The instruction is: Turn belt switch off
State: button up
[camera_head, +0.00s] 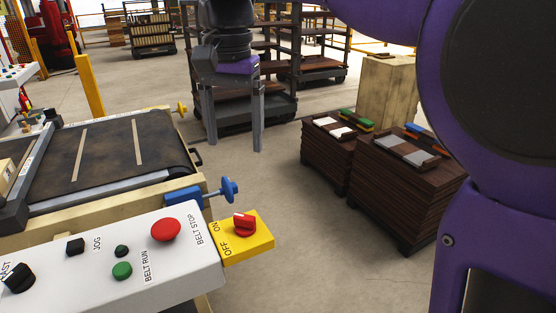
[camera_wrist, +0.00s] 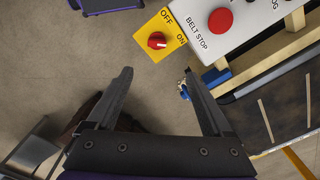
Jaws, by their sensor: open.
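The belt switch is a red rotary knob (camera_head: 243,223) on a yellow plate (camera_head: 262,240) marked ON and OFF, at the right end of the white control panel. In the wrist view the knob (camera_wrist: 157,40) lies ahead of the fingertips, near the top middle. Which mark the knob points to is too small to tell surely. My gripper (camera_head: 235,147) hangs fingers down beyond the panel, apart from the knob. Its two fingers are spread wide with nothing between them, as the wrist view also shows (camera_wrist: 156,72).
The white panel (camera_head: 180,270) has a red BELT STOP button (camera_head: 166,230) beside the switch. A blue handwheel (camera_head: 229,190) sticks out just behind it. The conveyor belt (camera_head: 110,155) is at left. Brown board stacks (camera_head: 410,195) stand at right, with open floor between.

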jog(key=b, duration=0.4)
send_near(244, 216)
notch_tip(244, 216, down, 9)
jog(key=shift+w+f, duration=0.1)
grip_shut()
dwell(0.4)
